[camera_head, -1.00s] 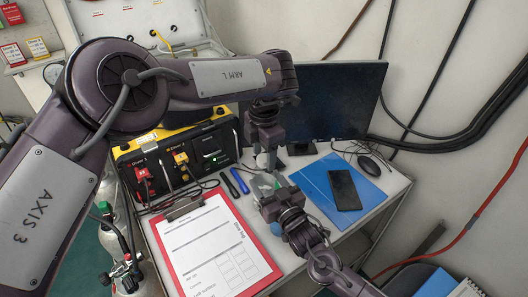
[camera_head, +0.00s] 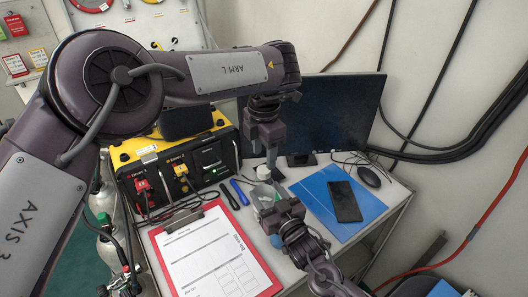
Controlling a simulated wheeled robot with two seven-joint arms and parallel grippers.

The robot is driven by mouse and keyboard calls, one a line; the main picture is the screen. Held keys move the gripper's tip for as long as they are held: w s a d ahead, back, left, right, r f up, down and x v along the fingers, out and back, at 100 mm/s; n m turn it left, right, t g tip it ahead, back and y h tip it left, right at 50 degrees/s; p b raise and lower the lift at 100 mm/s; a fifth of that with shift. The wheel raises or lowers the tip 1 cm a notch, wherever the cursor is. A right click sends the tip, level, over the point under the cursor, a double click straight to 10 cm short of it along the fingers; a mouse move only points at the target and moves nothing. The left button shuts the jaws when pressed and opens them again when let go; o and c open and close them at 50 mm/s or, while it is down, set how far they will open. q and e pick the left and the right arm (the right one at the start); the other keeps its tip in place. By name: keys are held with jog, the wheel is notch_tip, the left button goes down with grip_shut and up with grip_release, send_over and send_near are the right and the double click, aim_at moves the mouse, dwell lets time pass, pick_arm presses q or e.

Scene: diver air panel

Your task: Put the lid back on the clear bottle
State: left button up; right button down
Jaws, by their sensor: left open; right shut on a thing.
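The clear bottle (camera_head: 262,195) appears as a small see-through, greenish shape at the jaws of my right gripper (camera_head: 272,204). My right gripper is shut on it, over the desk, and hides much of it. My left gripper (camera_head: 270,168) is open and points down just behind and above the bottle. A small pale grey-white piece (camera_head: 262,173) shows beside the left fingertips; I cannot tell whether it is the lid, or whether the fingers touch it. A blue rounded piece (camera_head: 277,240) shows beside the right wrist, partly hidden.
A red clipboard (camera_head: 268,291) lies front left, with two dark pens (camera_head: 234,194) behind it. A yellow-black air panel (camera_head: 126,151) stands at the left, a monitor (camera_head: 345,110) behind. A blue folder (camera_head: 313,192) with a phone (camera_head: 345,202) and a mouse (camera_head: 369,176) lie right.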

aim_at(264, 169)
pick_arm(q)
jog(key=n, duration=0.2)
jog(key=r+n, duration=0.1)
jog(key=n, duration=0.2)
jog(key=shift+n, duration=0.3)
jog(key=n, duration=0.4)
jog(key=shift+w+r+n, duration=0.1)
jog(key=shift+r+n, duration=0.2)
jog(key=shift+n, duration=0.1)
jog(key=n, duration=0.3)
jog(key=r+n, duration=0.1)
jog(key=n, duration=0.8)
jog(key=shift+r+n, duration=0.4)
jog(key=shift+f, duration=4)
